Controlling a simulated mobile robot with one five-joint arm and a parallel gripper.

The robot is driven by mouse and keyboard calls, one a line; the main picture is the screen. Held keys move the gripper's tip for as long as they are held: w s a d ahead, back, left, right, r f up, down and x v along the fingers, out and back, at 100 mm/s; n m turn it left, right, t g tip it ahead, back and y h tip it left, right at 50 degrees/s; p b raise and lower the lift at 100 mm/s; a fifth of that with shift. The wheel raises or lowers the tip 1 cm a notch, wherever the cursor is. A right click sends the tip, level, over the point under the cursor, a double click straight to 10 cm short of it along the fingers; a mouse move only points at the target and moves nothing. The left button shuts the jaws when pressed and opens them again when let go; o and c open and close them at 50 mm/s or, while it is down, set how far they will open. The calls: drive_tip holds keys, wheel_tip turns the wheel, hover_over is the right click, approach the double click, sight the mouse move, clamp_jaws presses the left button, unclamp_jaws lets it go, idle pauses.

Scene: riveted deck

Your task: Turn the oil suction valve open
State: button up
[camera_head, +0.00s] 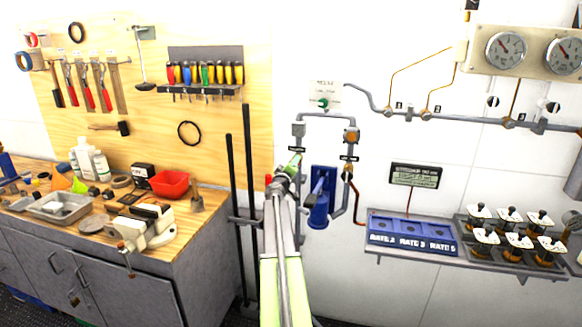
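My arm rises from the bottom middle, and my gripper (285,176) is at its far end, in front of the left pipe of the wall pipework. A green part (295,162) shows right at the gripper's tip; I cannot tell whether it is a valve handle or whether the gripper touches it. The fingers are too small to tell open from shut. The grey pipe loop (322,116) has small black labels that I cannot read, so I cannot tell which fitting is the oil suction valve. An orange-brown fitting (352,136) sits on the right pipe.
A blue pump-like unit (321,197) is just right of my arm. Left stands a workbench (215,222) with a vise (147,228) and red bin (169,184). Dark upright rods (249,165) stand beside it. Right are a blue rack (410,232), a shelf of jars (508,255) and gauges (506,50).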

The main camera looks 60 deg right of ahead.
drive_tip(key=n, duration=0.4)
drive_tip(key=shift+s+d+f, duration=0.1)
drive_tip(key=shift+s+d, duration=0.1)
drive_tip(key=shift+s, duration=0.05)
drive_tip(key=n, duration=0.4)
drive_tip(key=shift+f+n, duration=0.1)
drive_tip(key=shift+n, duration=0.2)
drive_tip(key=o, duration=1.4)
drive_tip(key=shift+w, duration=0.1)
drive_tip(key=v, duration=1.7)
drive_tip(key=shift+a, duration=0.3)
